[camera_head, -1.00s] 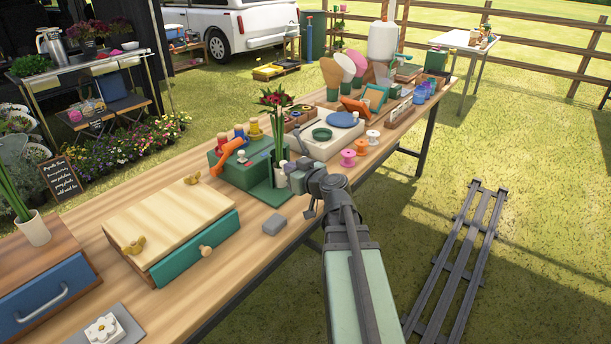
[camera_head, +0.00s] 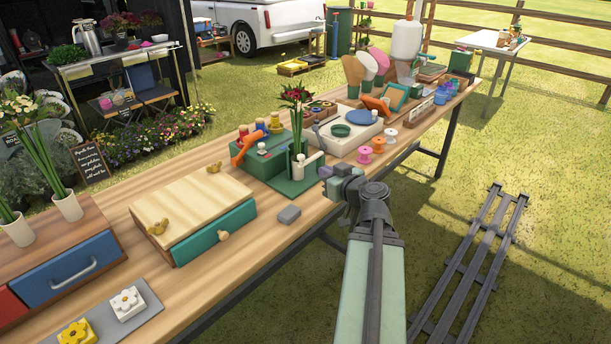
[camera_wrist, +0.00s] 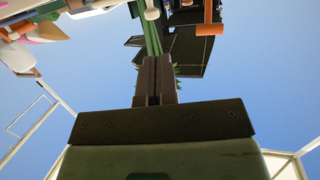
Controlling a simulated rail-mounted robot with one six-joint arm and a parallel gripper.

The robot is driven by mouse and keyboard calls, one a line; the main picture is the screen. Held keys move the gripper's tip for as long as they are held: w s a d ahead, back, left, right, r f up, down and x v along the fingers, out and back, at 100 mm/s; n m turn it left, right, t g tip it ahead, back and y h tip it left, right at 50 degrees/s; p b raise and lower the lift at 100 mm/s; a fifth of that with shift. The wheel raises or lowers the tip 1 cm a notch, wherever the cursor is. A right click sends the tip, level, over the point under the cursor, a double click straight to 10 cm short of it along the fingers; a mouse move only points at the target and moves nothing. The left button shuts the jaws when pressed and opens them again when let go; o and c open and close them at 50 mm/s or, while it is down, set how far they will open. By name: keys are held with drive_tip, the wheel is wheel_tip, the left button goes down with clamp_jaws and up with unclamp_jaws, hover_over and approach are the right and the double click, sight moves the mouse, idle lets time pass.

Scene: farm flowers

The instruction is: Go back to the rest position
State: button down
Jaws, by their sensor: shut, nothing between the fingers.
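My gripper (camera_head: 327,174) is over the near edge of the long wooden table, just right of the red flowers. Its fingers also show in the wrist view (camera_wrist: 154,75), pressed together and empty. The arm reaches up from the bottom of the head view.
A blue-drawer cabinet (camera_head: 75,270) stands at left. Rails (camera_head: 478,260) lie on open grass at right.

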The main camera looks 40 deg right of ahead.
drive_tip(key=shift+s+d, duration=0.1)
drive_tip(key=a+f+m+g+y+p, duration=0.4)
drive_tip(key=a+f+g, duration=0.3)
drive_tip(key=a+g, duration=0.45)
drive_tip(key=a+r+n+g+h+p, duration=0.1)
drive_tip(key=a+r+n+g+p, duration=0.1)
drive_tip(key=a, duration=0.9)
drive_tip(key=a+r+n+g+h+p, duration=0.1)
drive_tip(key=a+r+n+g+p, duration=0.1)
drive_tip(key=a+p, duration=0.5)
drive_tip(key=a+r+n, duration=0.1)
drive_tip(key=a, duration=0.4)
drive_tip(key=shift+a+r, duration=0.2)
drive_tip(key=shift+r, duration=0.2)
